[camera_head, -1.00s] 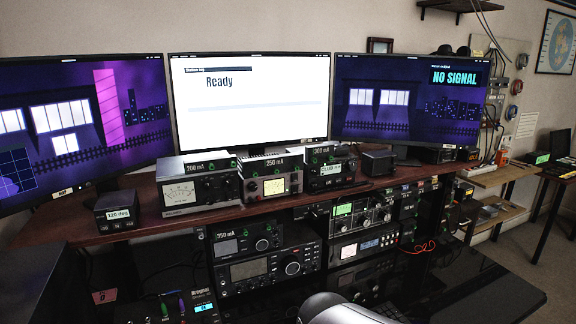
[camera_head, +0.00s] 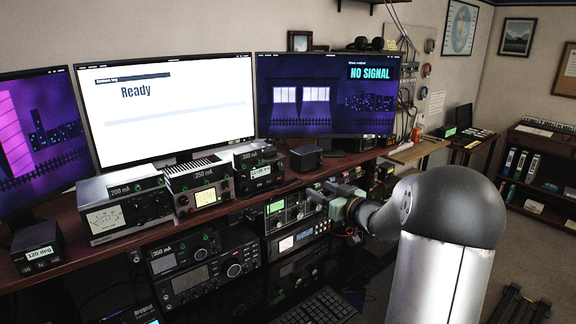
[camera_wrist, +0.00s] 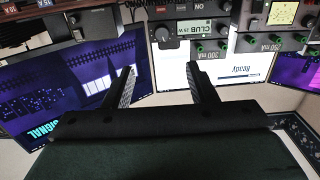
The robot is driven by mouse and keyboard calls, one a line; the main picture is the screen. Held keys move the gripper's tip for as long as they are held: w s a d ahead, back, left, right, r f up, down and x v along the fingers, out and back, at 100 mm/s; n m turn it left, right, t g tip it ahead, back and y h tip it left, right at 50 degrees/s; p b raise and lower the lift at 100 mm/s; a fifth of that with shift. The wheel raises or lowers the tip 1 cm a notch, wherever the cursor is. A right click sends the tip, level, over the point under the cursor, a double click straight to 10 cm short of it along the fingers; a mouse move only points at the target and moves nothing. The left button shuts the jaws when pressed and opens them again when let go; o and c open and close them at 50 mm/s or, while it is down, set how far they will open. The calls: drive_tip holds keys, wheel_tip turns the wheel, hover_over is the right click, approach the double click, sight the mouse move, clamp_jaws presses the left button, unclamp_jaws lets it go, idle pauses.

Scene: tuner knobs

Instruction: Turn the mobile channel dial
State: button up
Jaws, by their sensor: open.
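The wrist view shows a radio with a lit "CLUB 25 W" display (camera_wrist: 190,28) at the top. A round dark knob (camera_wrist: 162,35) sits beside that display, apparently the channel dial. My gripper (camera_wrist: 160,68) is open and empty, its two fingers apart and clear of the knob. In the head view my gripper (camera_head: 322,192) is at the desk's front edge, right of the radio.
A black box (camera_head: 306,158) stands right of the radio. Two meter units (camera_head: 122,208) (camera_head: 200,187) stand to its left. Rack radios (camera_head: 290,212) fill the space below the desk. Monitors (camera_head: 165,110) stand behind.

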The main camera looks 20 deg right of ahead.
sight(282, 168)
drive_tip(key=p+x, duration=0.4)
drive_tip(key=x, duration=1.3)
drive_tip(key=shift+w+a+r, duration=0.15)
drive_tip(key=shift+a+r, duration=0.05)
drive_tip(key=c, duration=1)
